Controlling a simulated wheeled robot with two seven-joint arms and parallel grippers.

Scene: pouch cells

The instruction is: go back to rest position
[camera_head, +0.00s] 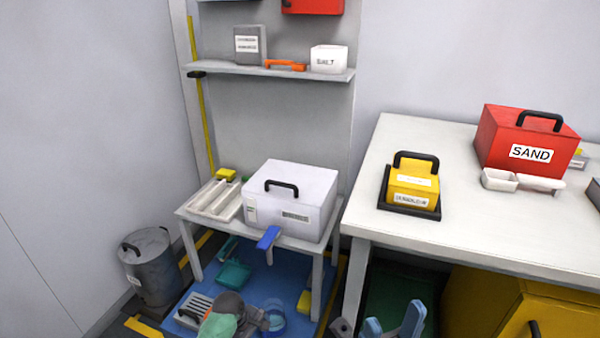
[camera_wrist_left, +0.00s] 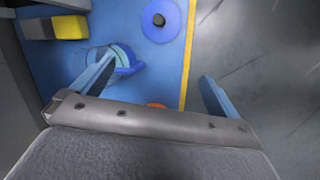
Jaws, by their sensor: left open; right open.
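My right gripper (camera_head: 394,318) shows at the bottom of the head view. Its two blue fingers stand apart with nothing seen between them, in front of the white table (camera_head: 450,243). My left gripper (camera_wrist_left: 157,68) shows in the left wrist view, with its blue fingers spread wide. It is above the floor, over the blue mat (camera_wrist_left: 120,20) and its yellow edge strip. I see nothing held between its fingers.
A white box (camera_head: 292,195) stands on the small table at the centre. The white table carries a yellow case (camera_head: 413,185) and a red SAND box (camera_head: 500,138). A grey bin (camera_head: 150,265) stands at left. Several items lie on the mat, including a yellow block (camera_wrist_left: 70,27).

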